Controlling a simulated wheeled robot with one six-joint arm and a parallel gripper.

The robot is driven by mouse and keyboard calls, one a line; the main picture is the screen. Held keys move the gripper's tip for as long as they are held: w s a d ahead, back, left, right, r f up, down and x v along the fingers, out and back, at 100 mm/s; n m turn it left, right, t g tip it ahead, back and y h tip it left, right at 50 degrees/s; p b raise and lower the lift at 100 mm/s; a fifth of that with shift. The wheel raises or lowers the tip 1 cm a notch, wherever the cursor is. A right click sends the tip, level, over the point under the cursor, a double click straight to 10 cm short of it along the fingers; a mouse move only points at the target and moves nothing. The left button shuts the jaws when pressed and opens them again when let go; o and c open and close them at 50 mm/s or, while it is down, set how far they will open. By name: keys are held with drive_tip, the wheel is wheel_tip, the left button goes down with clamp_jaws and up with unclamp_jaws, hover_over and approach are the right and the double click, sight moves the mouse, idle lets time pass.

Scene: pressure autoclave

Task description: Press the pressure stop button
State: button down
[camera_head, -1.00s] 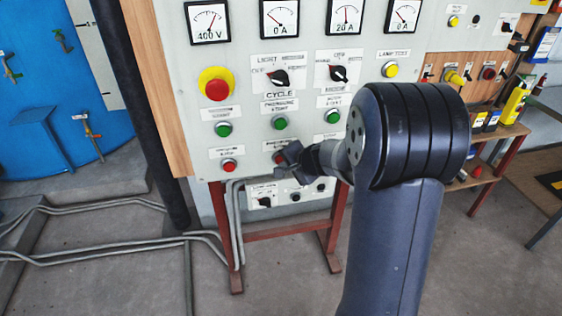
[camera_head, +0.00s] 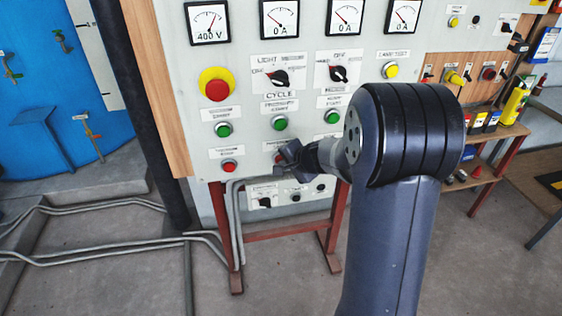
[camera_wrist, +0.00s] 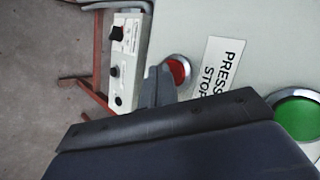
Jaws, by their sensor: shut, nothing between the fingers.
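The pressure stop button is a red round button in a metal ring (camera_wrist: 178,69) beside a partly covered label reading "PRESS STOP" (camera_wrist: 219,66) in the wrist view. In the head view only a bit of its red (camera_head: 279,158) shows past my gripper (camera_head: 286,160). My gripper is shut and empty, its tips (camera_wrist: 159,84) at the button's edge in the wrist view. I cannot tell whether they touch it. The green pressure start button (camera_head: 280,123) sits above it on the grey panel (camera_head: 252,135).
Another red button (camera_head: 229,166) and a green button (camera_head: 222,129) lie to the left, under a red emergency stop on yellow (camera_head: 217,88). A third green button (camera_head: 332,117) is to the right. A small switch box (camera_head: 262,198) hangs below. Gauges line the top; the third (camera_head: 344,18) reads 0 A.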

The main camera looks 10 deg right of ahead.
drive_tip(key=shift+w, duration=0.15)
idle(0.4)
drive_tip(key=shift+s+b, duration=0.6)
drive_tip(key=shift+s, duration=0.4)
drive_tip(key=s+b, duration=0.2)
drive_tip(key=s, duration=0.2)
drive_tip(key=shift+s, duration=0.4)
